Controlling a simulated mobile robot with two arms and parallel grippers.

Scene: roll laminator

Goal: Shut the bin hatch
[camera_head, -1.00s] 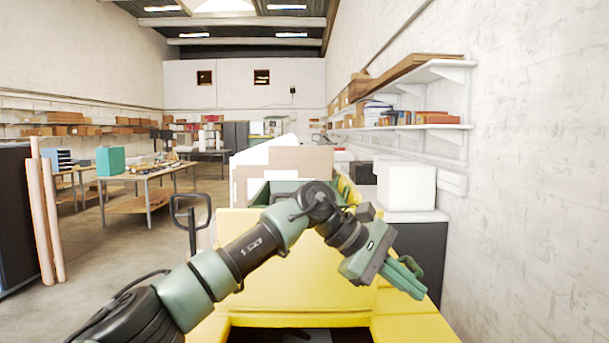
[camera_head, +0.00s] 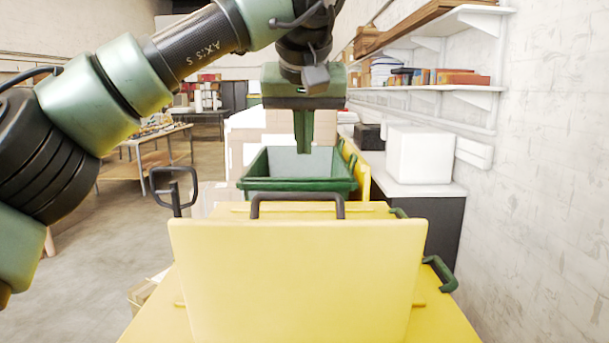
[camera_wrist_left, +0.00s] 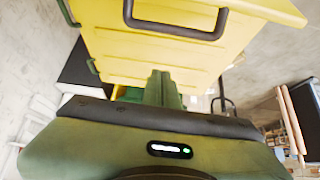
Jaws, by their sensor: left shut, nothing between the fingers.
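A yellow panel (camera_head: 297,275), apparently the hatch, stands raised toward me at the front of the yellow machine in the head view. A dark bar handle (camera_head: 297,198) shows just beyond its top edge; whether it is fixed to the panel cannot be told. My left gripper (camera_head: 303,145) is shut and empty, pointing down beyond the panel and handle, in front of or over a green open-topped bin (camera_head: 298,184). The left wrist view shows the shut fingers (camera_wrist_left: 161,88) below a yellow surface (camera_wrist_left: 165,62) with a dark handle (camera_wrist_left: 175,28). My right gripper is not in view.
A white box (camera_head: 420,155) sits on a dark-sided cabinet (camera_head: 440,230) to the right, near the wall. Green handles (camera_head: 440,273) stick out on the machine's right side. A pallet-truck handle (camera_head: 173,188) stands left of the machine. Open floor lies farther left.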

